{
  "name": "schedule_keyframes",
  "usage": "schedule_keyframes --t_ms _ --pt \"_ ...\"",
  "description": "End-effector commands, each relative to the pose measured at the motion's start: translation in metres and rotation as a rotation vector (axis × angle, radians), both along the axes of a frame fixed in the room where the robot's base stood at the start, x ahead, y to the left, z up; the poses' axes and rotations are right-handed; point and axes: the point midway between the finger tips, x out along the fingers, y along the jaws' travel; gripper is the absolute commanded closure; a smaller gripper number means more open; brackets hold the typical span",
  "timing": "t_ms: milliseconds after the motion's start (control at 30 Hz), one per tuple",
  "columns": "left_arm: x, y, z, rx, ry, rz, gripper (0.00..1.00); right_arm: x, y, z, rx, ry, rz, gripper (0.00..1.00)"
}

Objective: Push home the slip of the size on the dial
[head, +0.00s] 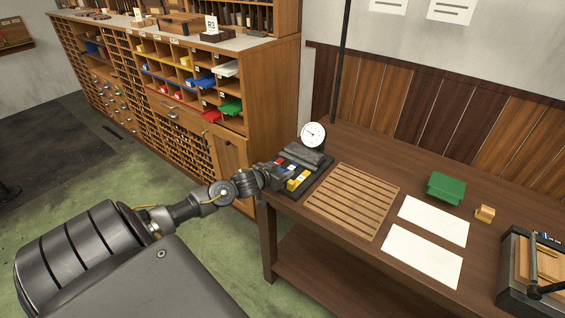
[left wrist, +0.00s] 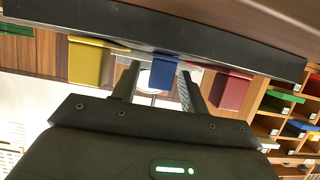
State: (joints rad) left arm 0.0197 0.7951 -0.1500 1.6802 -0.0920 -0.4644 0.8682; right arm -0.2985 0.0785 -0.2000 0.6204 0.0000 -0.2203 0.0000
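A dark gauge block (head: 304,158) stands at the far left corner of the table, with a round white dial (head: 313,135) behind it. The dial's reading is too small to tell. In the left wrist view a yellow slip (left wrist: 87,62), a blue slip (left wrist: 164,69) and a red slip (left wrist: 232,90) stick out in a row from a dark bar (left wrist: 215,50). The yellow slip also shows in the head view (head: 299,180). My left gripper (left wrist: 157,88) is open at the row, its fingers apart on either side of the blue slip; contact cannot be told. My right gripper is not in view.
A slatted wooden rack (head: 352,201), two white sheets (head: 422,257), a green block (head: 446,187) and a small wooden block (head: 484,213) lie on the table. A dark-framed box (head: 515,275) is at right. A cabinet (head: 230,155) with coloured bins stands left of the table.

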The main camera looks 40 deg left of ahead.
Motion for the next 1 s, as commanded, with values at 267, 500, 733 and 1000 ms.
schedule_keyframes --t_ms 267,500,733,1000 --pt "-0.002 0.0 0.001 0.0 0.0 -0.001 0.56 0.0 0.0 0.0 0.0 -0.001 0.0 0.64" --pt "-0.033 -0.003 0.012 0.001 0.002 -0.002 0.56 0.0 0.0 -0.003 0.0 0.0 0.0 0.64" --pt "-0.072 -0.007 0.028 0.001 0.002 -0.003 0.56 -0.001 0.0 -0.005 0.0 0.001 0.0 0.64" --pt "-0.096 -0.009 0.039 -0.001 0.002 -0.001 0.56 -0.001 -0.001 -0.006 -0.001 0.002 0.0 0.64"
